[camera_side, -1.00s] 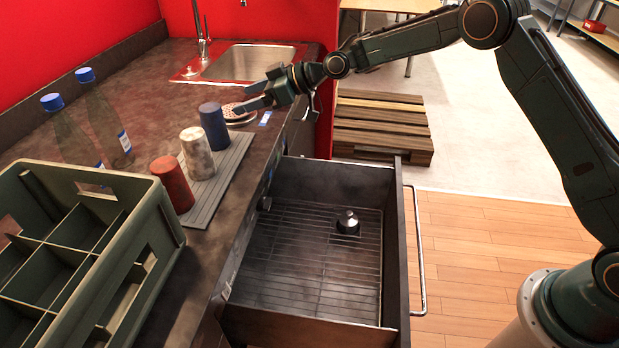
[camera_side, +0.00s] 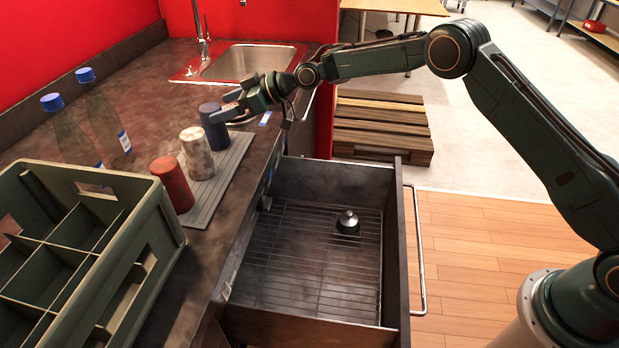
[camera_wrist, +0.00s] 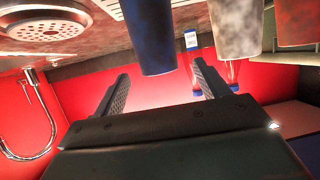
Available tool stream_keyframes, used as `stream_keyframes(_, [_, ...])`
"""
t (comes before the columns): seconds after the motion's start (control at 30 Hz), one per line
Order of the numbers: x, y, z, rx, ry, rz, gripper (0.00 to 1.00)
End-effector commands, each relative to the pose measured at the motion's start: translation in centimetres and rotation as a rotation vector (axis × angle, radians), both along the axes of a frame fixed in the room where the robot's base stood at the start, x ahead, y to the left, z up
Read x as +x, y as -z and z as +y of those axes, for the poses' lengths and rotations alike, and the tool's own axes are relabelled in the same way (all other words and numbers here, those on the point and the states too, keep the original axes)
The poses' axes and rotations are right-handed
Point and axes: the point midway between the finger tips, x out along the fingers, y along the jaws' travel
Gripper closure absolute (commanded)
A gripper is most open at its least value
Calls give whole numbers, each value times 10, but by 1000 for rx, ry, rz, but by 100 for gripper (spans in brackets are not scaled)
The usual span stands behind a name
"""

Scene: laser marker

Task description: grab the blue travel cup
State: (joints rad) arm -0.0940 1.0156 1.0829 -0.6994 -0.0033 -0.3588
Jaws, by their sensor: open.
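The blue travel cup (camera_side: 213,133) stands upright at the far end of a grey ribbed mat (camera_side: 232,168) on the counter. My gripper (camera_side: 224,106) is open at the cup's upper part, one finger overlapping its rim in the side view. In the wrist view, which looks upside down, the blue cup (camera_wrist: 150,35) shows ahead of the gap between the spread fingers of my gripper (camera_wrist: 160,82), closer to the left finger. Nothing is held. I cannot tell whether a finger touches the cup.
A cream mottled cup (camera_side: 197,155) and a rust-red cup (camera_side: 172,185) stand in line on the mat. Two clear bottles with blue caps (camera_side: 52,102) stand behind. A green crate (camera_side: 160,235) is near left, an open drawer (camera_side: 300,325) below, a sink (camera_side: 245,62) beyond.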

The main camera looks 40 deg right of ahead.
Motion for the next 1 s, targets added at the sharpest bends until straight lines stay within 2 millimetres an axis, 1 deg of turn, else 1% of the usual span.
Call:
stream_keyframes(0.63, [27, 17, 29, 0, -1, 0, 26])
stream_keyframes(1.0, [31, 20, 33, -1, 0, 1, 26])
